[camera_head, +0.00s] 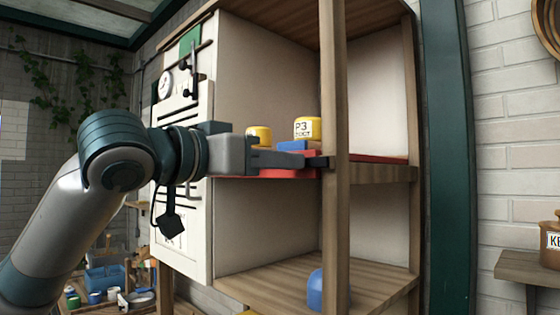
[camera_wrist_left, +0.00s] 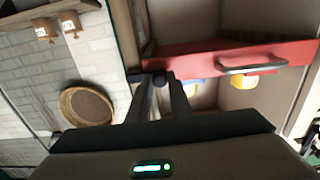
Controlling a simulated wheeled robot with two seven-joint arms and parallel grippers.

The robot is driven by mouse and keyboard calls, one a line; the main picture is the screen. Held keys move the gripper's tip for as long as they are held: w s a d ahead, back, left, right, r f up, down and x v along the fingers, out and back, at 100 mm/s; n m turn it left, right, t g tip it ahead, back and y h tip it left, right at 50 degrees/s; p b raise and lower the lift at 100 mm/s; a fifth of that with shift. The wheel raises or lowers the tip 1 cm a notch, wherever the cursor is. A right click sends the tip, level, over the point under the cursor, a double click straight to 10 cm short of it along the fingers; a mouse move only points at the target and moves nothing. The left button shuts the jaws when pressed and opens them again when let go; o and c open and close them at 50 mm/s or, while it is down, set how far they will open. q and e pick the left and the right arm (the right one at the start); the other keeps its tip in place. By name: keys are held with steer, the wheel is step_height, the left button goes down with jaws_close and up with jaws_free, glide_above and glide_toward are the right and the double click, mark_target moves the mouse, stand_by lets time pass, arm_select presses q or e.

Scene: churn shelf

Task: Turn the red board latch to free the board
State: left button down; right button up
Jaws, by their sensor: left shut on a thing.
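A red board (camera_head: 270,173) lies level in the shelf. In the left wrist view its red front (camera_wrist_left: 220,58) carries a metal bar handle (camera_wrist_left: 252,66). A small dark latch piece (camera_head: 319,162) sits at the wooden post beside the board's end; it also shows as a dark knob in the left wrist view (camera_wrist_left: 160,79). My left gripper (camera_head: 312,161) reaches across the shelf front with its fingertips at this dark piece. Its fingers (camera_wrist_left: 160,92) are shut on it, though they partly hide the contact. My right gripper is in neither view.
Yellow tins (camera_head: 307,128) stand above the board. The upright wooden post (camera_head: 334,210) is close to my left fingertips. A blue object (camera_head: 315,290) stands on the lower shelf (camera_head: 275,285). Dark clamps (camera_head: 190,75) hang on the cabinet's side.

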arm_select(q)
steer(key=shift+r, duration=0.1)
steer(key=s+d+r+m+p, duration=0.1)
steer(key=r+m+p, duration=0.1)
steer(key=m, duration=0.7)
steer(key=s+d+r+m+p, duration=0.2)
steer(key=m+p, duration=0.2)
steer(key=m, duration=0.5)
steer(key=shift+s+d+r, duration=0.2)
steer(key=shift+s+d, duration=0.05)
steer(key=shift+s, duration=0.05)
stand_by(0.5)
steer(key=c, duration=1.6)
jaws_free()
steer(key=shift+c, duration=0.2)
steer(key=shift+s, duration=0.1)
